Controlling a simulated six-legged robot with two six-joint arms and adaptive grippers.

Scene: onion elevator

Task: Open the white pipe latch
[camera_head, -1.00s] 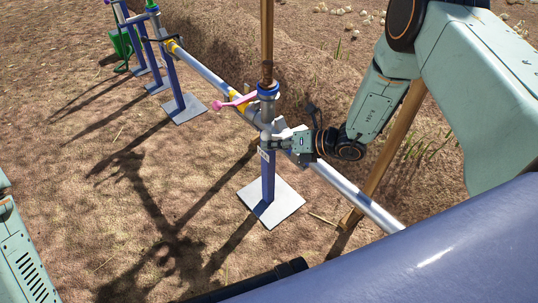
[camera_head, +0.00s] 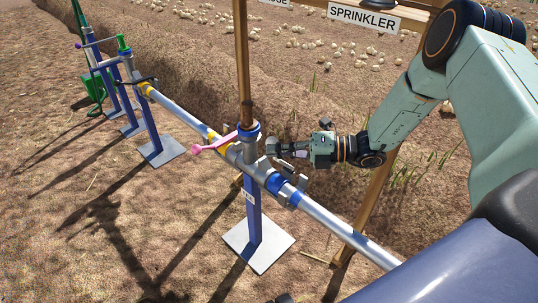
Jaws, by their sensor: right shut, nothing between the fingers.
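The white pipe (camera_head: 340,227) runs diagonally from the post down to the lower right. A grey latch-like fitting (camera_head: 289,195) sits where this pipe joins the blue collar by the post; I cannot tell how its lever stands. A pink-handled lever (camera_head: 213,145) sticks out left of the joint. My right gripper (camera_head: 278,148) points left, just right of the upright pipe and above the fitting. It is shut and empty, and looks apart from the fitting. My left gripper is out of view.
A blue post (camera_head: 254,215) on a square plate (camera_head: 258,247) carries the joint. Wooden posts hold a SPRINKLER sign (camera_head: 363,19). More blue posts stand at the upper left. Bare soil lies open at the lower left.

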